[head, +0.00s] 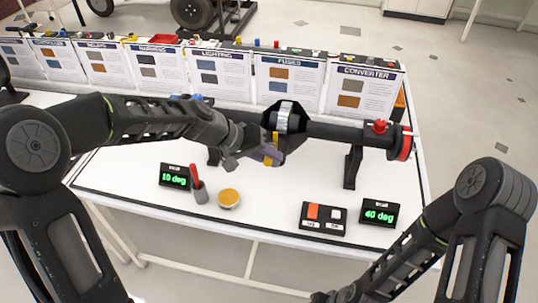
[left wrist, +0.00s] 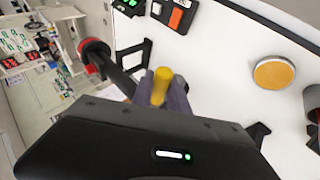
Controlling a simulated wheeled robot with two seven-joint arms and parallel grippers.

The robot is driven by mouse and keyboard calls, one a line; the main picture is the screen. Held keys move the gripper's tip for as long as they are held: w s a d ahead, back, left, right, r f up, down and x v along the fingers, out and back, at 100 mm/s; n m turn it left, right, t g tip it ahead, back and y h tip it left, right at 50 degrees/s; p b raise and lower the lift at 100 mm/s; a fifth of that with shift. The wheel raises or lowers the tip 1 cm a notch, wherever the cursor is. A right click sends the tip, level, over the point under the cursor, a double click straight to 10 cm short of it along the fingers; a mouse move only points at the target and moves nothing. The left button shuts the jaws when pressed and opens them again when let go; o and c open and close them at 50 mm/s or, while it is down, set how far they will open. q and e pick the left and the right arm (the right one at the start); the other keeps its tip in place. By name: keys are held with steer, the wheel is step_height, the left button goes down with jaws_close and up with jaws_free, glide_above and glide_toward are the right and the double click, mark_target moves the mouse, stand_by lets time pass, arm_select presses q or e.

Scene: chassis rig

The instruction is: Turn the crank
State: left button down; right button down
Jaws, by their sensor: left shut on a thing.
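A dark horizontal shaft (head: 340,131) runs over the white table on black stands, with a silver collar (head: 288,117) near its middle. The crank's yellow handle (head: 275,139) shows by the collar. My left gripper (head: 270,155) is shut on the yellow handle, which also stands out from between the fingers in the left wrist view (left wrist: 161,84). The fingers hide part of the handle and crank. Two displays sit on the table: the left one (head: 174,177) reads 10 deg, the right one (head: 380,213) reads 40 deg. My right gripper is out of view; only its arm shows.
A red knob (head: 378,127) and red ring (head: 405,143) are at the shaft's right end. A red-handled lever (head: 197,185), an orange button (head: 229,197) and a switch box (head: 323,218) stand in front. Several upright cards line the back, such as the converter card (head: 362,92).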

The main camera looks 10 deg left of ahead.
arm_select(q)
steer(key=c, duration=1.3)
jaws_free()
steer(key=b+v, duration=0.1)
steer(key=v, duration=0.6)
steer(key=shift+s+a+r+b, duration=0.2)
steer(key=shift+r+b, duration=0.05)
steer(key=shift+b, duration=0.1)
